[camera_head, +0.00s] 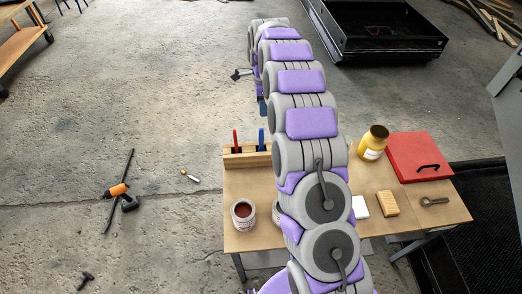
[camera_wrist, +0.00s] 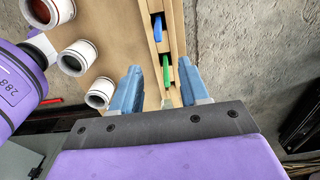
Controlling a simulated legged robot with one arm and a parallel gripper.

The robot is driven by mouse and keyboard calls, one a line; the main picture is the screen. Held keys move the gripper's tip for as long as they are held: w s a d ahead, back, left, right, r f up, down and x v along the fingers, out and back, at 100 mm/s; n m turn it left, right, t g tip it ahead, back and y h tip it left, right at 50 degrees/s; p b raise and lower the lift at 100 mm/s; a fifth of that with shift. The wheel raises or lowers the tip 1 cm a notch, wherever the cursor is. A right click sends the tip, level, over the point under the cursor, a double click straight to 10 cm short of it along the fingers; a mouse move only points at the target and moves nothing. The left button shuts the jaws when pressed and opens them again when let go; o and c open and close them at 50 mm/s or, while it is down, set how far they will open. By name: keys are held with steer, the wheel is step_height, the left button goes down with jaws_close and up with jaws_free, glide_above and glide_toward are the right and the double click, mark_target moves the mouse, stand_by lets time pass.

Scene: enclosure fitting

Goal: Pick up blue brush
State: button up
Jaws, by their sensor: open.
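The blue brush (camera_head: 261,137) stands upright in a wooden rack (camera_head: 233,161) at the table's back left edge, partly behind my arm. In the wrist view the blue brush (camera_wrist: 158,27) sits in a slot of the rack (camera_wrist: 178,28), beyond my fingertips. My gripper (camera_wrist: 160,68) is open with its two blue fingers apart. A green-handled brush (camera_wrist: 166,70) shows between the fingers, and no contact is visible. In the head view my arm hides most of the gripper.
A red-handled brush (camera_head: 235,138) stands in the rack left of the blue one. Paint cans (camera_head: 243,214), a yellow jar (camera_head: 373,143) and a red case (camera_head: 418,157) stand on the table (camera_head: 285,243).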

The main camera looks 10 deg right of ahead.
steer(key=b, duration=0.2)
glide_above(261, 145)
steer(key=f, duration=1)
steer(key=shift+w+d+f, duration=0.4)
steer(key=shift+a+f+b, duration=0.15)
steer(key=shift+f+b, duration=0.45)
steer(key=shift+f, duration=0.75)
steer(key=shift+a+f+b, duration=0.15)
steer(key=shift+f+b, duration=0.45)
steer(key=shift+f, duration=0.7)
jaws_close()
